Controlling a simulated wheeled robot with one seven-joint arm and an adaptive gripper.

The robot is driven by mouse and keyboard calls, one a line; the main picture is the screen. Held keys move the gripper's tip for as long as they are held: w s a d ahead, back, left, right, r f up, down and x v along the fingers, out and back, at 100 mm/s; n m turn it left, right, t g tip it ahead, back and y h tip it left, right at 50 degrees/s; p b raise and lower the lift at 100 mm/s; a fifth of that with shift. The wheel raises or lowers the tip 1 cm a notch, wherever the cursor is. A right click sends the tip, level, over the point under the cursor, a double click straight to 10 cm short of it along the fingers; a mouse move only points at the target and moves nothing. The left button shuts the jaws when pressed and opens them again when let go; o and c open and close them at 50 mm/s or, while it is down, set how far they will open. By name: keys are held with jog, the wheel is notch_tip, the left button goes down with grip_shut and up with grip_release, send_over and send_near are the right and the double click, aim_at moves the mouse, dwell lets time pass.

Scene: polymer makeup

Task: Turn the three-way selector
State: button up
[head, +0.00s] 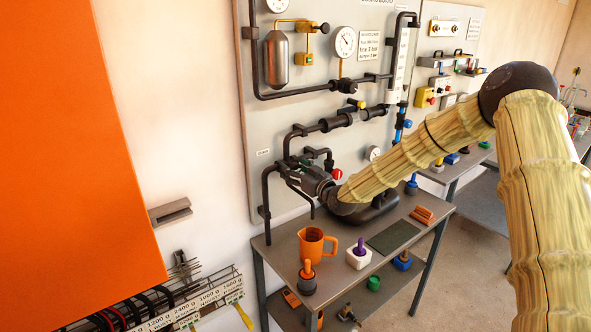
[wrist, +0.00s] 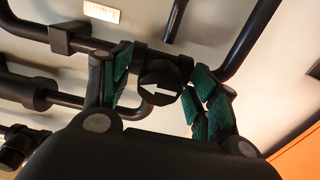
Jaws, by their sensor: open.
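A dark round knob with a white bar mark, which looks like the three-way selector (wrist: 158,76), sits on the black piping in the wrist view. My gripper (wrist: 162,84) has its two green-padded fingers spread, one on each side of the knob. I cannot tell whether either pad touches it. In the head view my gripper (head: 312,182) is at the lower left of the panel, among the dark pipes. The selector cannot be made out there.
The grey panel (head: 270,115) carries pipes, gauges and a red knob (head: 337,173) close to my gripper. Below stands a table with an orange jug (head: 312,245) and a white block with a purple handle (head: 358,257). An orange panel (head: 70,150) fills the left.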

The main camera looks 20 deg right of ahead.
jog(key=shift+c, duration=0.2)
jog(key=c, duration=1)
jog(key=shift+f+b, duration=0.1)
jog(key=shift+b, duration=0.25)
